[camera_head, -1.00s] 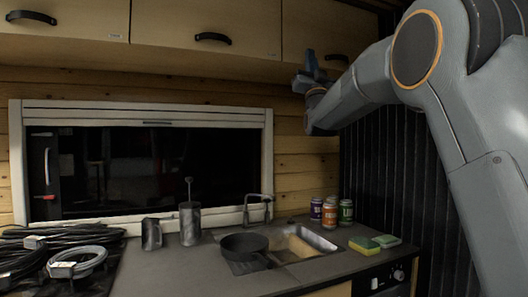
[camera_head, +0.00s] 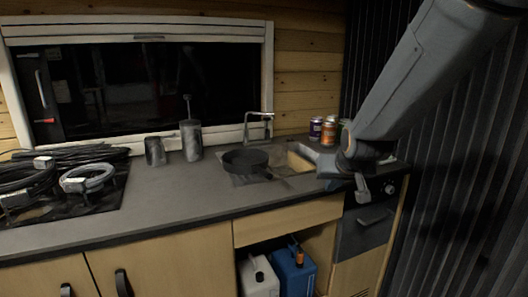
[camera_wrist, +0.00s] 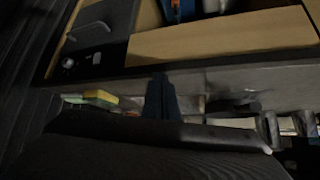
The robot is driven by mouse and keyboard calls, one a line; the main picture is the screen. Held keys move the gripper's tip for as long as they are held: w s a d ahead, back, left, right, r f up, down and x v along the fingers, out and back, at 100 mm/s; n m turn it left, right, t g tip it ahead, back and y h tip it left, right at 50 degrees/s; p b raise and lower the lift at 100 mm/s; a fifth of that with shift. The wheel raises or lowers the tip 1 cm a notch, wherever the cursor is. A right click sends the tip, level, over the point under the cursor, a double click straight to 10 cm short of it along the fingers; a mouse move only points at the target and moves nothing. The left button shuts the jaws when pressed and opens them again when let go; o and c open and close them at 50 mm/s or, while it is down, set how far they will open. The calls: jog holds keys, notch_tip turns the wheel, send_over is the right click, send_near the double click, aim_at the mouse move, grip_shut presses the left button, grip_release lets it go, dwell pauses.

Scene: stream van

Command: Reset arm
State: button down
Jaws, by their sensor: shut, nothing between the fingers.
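My arm comes in from the upper right in the head view. Its end, my gripper (camera_head: 350,183), is over the front right part of the counter, near the sink's right side. It is tilted, and its fingers are hard to make out there. In the wrist view the dark fingers (camera_wrist: 160,97) are together with nothing between them. The wrist view looks across the counter edge and cabinet fronts, with the picture turned over.
The counter (camera_head: 205,205) holds a black pan (camera_head: 246,160) by the sink (camera_head: 299,163), several cans (camera_head: 328,133), two grey metal vessels (camera_head: 191,140) and coiled cables (camera_head: 85,178). Sponges (camera_wrist: 101,97) show in the wrist view. Jugs (camera_head: 293,272) stand in the open cabinet below. A ribbed dark wall (camera_head: 440,200) closes the right.

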jog(key=s+f+g, duration=0.2)
jog(key=s+f, duration=0.2)
jog(key=s, duration=0.3)
jog(key=s+d+f+g, duration=0.1)
jog(key=s+f+g, duration=0.15)
jog(key=s, duration=0.35)
jog(key=s+f+g, duration=0.2)
jog(key=s+f, duration=0.2)
jog(key=s, duration=0.3)
jog(key=s+a+f+n+g+b, duration=0.1)
jog(key=s+a+f+n+b, duration=0.2)
jog(key=a+f+b, duration=0.7)
jog(key=s+a+f+n+g+b, duration=0.1)
jog(key=s+a+f+n+b, duration=0.2)
jog(key=a+f+b, duration=0.6)
jog(key=s+d+r+m+p, duration=0.1)
jog(key=d+r+m+p, duration=0.4)
jog(key=d+r+p, duration=1.3)
jog(key=shift+d+r+m+p, duration=0.35)
jog(key=shift+r+p, duration=1.3)
jog(key=shift+p, duration=0.55)
